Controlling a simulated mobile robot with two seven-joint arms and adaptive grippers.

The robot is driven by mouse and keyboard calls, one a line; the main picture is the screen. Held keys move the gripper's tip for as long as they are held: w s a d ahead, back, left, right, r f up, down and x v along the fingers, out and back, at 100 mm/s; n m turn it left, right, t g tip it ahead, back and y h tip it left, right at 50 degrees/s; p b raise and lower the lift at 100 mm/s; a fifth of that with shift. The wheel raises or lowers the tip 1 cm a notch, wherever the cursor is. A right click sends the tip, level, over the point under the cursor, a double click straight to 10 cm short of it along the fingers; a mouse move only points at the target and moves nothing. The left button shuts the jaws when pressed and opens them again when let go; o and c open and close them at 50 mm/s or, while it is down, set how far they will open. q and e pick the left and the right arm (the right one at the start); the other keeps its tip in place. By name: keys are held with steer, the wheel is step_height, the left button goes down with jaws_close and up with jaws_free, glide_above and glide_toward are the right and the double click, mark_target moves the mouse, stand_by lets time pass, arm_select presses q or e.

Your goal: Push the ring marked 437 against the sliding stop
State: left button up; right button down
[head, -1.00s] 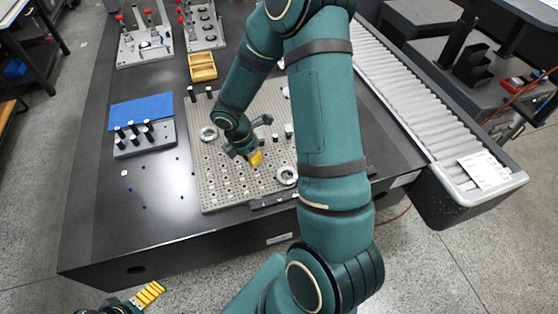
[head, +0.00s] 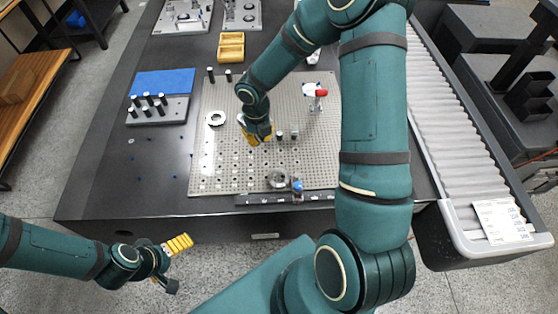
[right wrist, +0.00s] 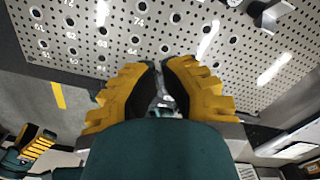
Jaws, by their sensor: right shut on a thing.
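A steel ring (head: 277,180) lies near the front edge of the perforated plate (head: 222,165), close to a blue-knobbed piece (head: 297,185) on the front rail, possibly the sliding stop. Another ring (head: 215,118) lies at the plate's left. No ring marking is legible. My right gripper (head: 256,138) is above the plate, behind and left of the front ring. In the right wrist view its yellow fingers (right wrist: 160,75) are close together, shut on a small grey part that I cannot identify. My left gripper (head: 176,264) is open and empty, in front of the table at the lower left.
Two short pins (head: 287,135) and a red-tipped clamp (head: 320,94) stand on the plate. A grey block with black pegs (head: 158,112), a blue mat (head: 165,82) and a yellow tray (head: 231,46) lie around it. A roller conveyor (head: 460,130) runs along the right.

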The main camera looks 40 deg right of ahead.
mark_target(270, 169)
step_height(270, 169, down, 11)
steer(key=b, duration=0.3)
steer(key=shift+a+r, duration=0.1)
steer(key=shift+r, duration=0.1)
steer(key=s, duration=0.1)
steer(key=s+b, duration=0.1)
steer(key=s, duration=0.1)
steer(key=shift+s+r, duration=0.1)
steer(key=shift+r, duration=0.2)
steer(key=shift+s, duration=0.35)
steer(key=shift+s, duration=0.95)
